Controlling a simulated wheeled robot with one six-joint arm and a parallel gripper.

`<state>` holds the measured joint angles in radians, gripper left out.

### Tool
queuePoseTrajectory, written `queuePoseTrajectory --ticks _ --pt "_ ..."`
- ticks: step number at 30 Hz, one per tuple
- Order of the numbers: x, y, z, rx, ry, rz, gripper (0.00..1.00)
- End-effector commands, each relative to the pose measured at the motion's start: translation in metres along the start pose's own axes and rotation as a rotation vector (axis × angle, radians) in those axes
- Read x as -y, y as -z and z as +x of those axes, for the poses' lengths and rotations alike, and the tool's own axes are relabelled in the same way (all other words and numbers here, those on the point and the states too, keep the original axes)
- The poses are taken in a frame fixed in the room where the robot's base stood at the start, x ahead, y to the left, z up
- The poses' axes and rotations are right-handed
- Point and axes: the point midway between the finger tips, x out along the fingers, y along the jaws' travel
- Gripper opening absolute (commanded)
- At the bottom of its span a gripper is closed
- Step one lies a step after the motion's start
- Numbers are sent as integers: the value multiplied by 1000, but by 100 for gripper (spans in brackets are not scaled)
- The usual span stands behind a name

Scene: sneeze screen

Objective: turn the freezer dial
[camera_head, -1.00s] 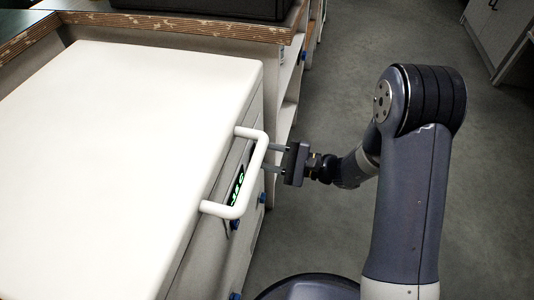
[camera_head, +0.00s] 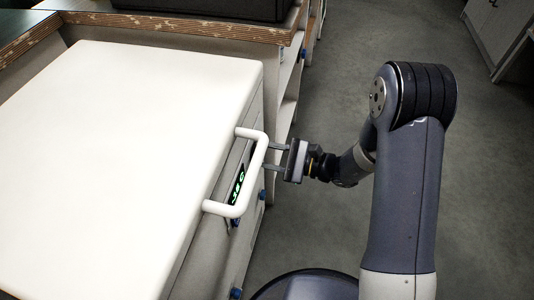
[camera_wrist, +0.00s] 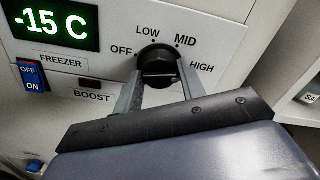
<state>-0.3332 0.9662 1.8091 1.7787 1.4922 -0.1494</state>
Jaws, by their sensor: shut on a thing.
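The freezer dial (camera_wrist: 158,66) is a round black knob on the white front panel in the wrist view. Labels OFF, LOW, MID and HIGH run around it; I cannot tell exactly which one it points to. My gripper (camera_wrist: 157,76) is shut on the dial, one finger on each side. In the head view my gripper (camera_head: 270,158) reaches the freezer front from the right, beside the white handle, and the dial is hidden there. A green display (camera_wrist: 50,28) reads -15 C.
A blue OFF/ON switch (camera_wrist: 32,77) sits below the display, and a BOOST button (camera_wrist: 90,84) lies left of my fingers. The white handle (camera_head: 250,190) juts from the white freezer lid (camera_head: 130,140) close to my gripper. Open floor (camera_head: 330,60) lies to the right.

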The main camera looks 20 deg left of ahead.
Motion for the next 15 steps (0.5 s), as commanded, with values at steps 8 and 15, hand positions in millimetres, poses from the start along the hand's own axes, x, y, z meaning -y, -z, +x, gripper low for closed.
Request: queuePoseTrajectory --ticks 8,15 --pt "-1 0 0 -1 -1 2 46" --pt "0 0 0 -1 -1 0 60"
